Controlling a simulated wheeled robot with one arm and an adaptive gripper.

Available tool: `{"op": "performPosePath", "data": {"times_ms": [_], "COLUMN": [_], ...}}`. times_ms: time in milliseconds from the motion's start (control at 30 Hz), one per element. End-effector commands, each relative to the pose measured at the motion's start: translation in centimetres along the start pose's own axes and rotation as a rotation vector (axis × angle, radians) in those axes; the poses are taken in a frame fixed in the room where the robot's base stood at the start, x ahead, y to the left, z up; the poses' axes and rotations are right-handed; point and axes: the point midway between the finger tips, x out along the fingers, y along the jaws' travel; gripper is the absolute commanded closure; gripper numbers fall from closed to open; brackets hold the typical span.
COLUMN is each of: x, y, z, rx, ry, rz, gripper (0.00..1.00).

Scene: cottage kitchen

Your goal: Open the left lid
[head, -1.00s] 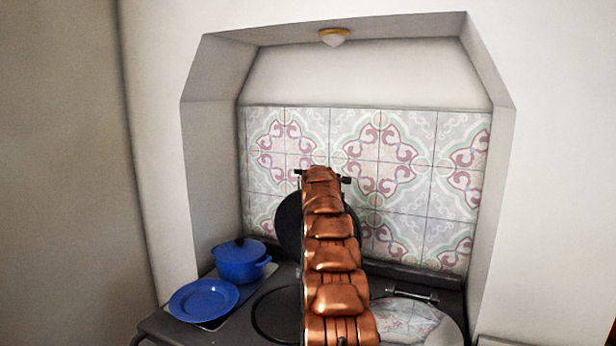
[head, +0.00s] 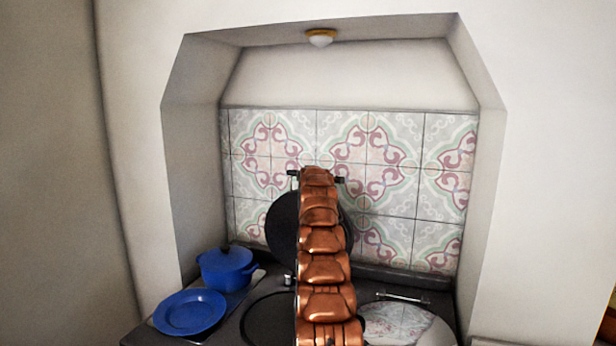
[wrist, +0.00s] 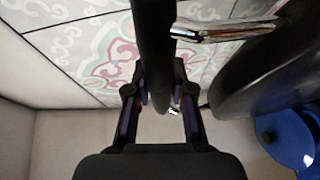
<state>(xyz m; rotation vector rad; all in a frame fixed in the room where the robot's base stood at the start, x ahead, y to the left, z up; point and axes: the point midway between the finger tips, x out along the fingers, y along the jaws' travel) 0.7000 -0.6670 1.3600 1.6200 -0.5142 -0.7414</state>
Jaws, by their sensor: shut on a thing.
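The left lid (head: 283,232) is a dark round disc standing raised behind my copper-coloured arm, in front of the tiled wall. Its middle is hidden by the arm. The dark round left hotplate (head: 265,322) is uncovered below it. In the wrist view, my gripper (wrist: 160,100) has its fingers on both sides of a dark upright edge (wrist: 153,45), which appears to be the lid, and is shut on it. The fingertips are hidden in the head view. The right lid (head: 400,322) lies flat, shiny, with a chrome handle (head: 403,297).
A blue pot (head: 226,268) and a blue plate (head: 190,312) stand on the stove's left side. The alcove's side walls (head: 197,160) close in the stove left and right. The tiled wall (head: 390,170) is close behind the lid.

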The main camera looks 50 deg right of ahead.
Motion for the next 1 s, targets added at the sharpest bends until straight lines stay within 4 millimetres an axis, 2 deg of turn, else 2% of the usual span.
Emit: {"op": "performPosePath", "data": {"times_ms": [300,333,567,1000], "x": [-0.08,-0.08,-0.04,-0.11], "y": [0.26,0.26,0.14,0.10], "z": [-0.21,-0.21,-0.14,-0.06], "rx": [0.000,0.000,0.000,0.000], "ry": [0.003,0.003,0.002,0.001], "rz": [0.005,0.005,0.002,0.001], "gripper": [1.00,0.77,0.53,0.51]}}
